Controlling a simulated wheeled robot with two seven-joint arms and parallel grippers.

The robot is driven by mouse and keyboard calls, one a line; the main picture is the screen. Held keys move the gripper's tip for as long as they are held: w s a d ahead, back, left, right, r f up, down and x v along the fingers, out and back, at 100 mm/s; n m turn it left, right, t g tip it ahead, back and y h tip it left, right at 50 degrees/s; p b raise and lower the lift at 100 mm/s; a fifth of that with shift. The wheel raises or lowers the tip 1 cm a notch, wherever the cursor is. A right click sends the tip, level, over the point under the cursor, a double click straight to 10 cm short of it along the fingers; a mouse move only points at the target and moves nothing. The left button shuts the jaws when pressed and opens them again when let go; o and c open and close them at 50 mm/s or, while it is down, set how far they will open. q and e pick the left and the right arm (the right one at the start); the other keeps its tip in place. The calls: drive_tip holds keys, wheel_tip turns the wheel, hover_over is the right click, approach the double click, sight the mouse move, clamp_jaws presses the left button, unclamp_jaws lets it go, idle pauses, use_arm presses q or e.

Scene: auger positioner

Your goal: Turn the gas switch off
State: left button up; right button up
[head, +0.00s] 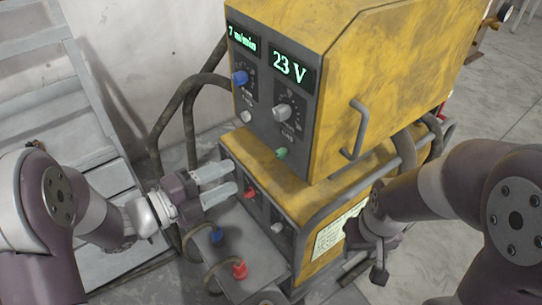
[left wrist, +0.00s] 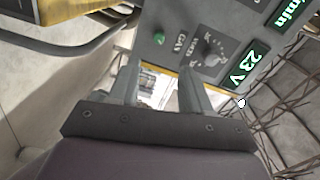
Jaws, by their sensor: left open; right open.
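A yellow welding machine (head: 375,75) stands in the middle of the head view. On its upper dark panel is a small green knob (head: 282,153). In the left wrist view the green knob (left wrist: 158,39) sits beside lettering that looks like GAS. Which way it is set is too small to tell. My left gripper (head: 231,179) is open and empty in front of the lower panel, below and left of the green knob. Its fingers also show in the left wrist view (left wrist: 160,72), apart from the knob. My right gripper (head: 366,269) is open by the machine's right side, partly hidden.
The upper panel also has a blue knob (head: 240,77), a grey dial (head: 282,112) and green displays (head: 289,67). The lower panel has a red switch (head: 250,192). Blue (head: 217,236) and red (head: 239,270) connectors sit below. A metal handle (head: 357,128) and grey tube rails (head: 188,120) stick out.

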sight(277, 155)
use_arm(q)
drive_tip(key=x, duration=1.2)
drive_tip(key=shift+f, duration=0.1)
clamp_jaws()
